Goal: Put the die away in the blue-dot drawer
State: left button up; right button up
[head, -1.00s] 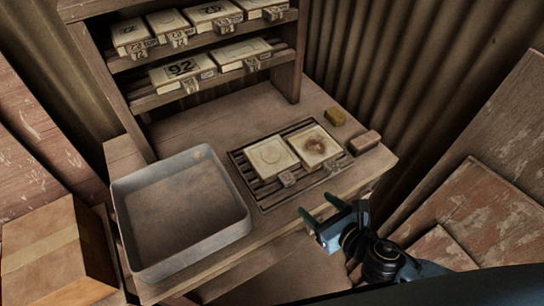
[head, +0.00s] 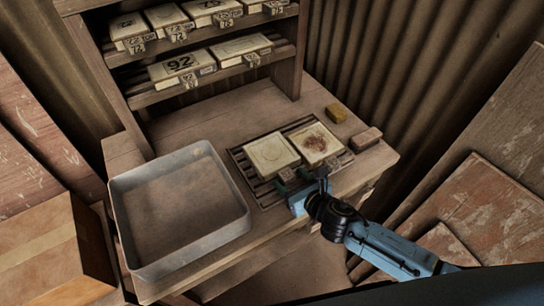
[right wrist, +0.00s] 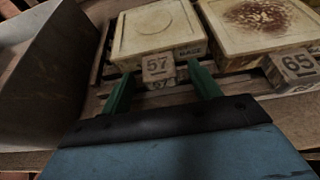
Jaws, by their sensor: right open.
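Two square cream dies lie side by side on a slatted rack (head: 262,191). The left die (head: 269,154) has a ring on its face; in the right wrist view (right wrist: 155,27) its front tag block (right wrist: 157,67) reads 57. The right die (head: 316,141) has a brown stain; its tag (right wrist: 297,62) reads 65. My right gripper (head: 303,177) is open and empty at the rack's front edge. In the right wrist view its green fingers (right wrist: 163,87) stand to either side of the 57 tag, just short of it. No blue dot shows; the bench front is mostly hidden. My left gripper is out of view.
A grey metal tray (head: 128,224) stands left of the rack. A yellow block (head: 337,112) and a pinkish block (head: 366,138) lie to the right. Shelves (head: 147,101) with several tagged dies rise behind. A cardboard box (head: 45,240) is at the left.

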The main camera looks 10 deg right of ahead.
jog(key=shift+c, duration=0.3)
grip_shut()
jog(key=shift+w+r, duration=0.15)
jog(key=shift+r, duration=0.4)
jog(key=s+d+r+m+h+b, duration=0.1)
jog(key=d+r+m+h, duration=0.1)
jog(key=r, duration=0.7)
jog(key=s+d+r+m+h+b, duration=0.1)
jog(key=d+r, duration=0.3)
jog(key=r, duration=0.6)
jog(key=shift+s+d+r+m+t+h, duration=0.25)
jog(key=shift+s+d+m+t+h, duration=0.25)
jog(key=shift+h, duration=0.3)
jog(key=shift+a, duration=0.1)
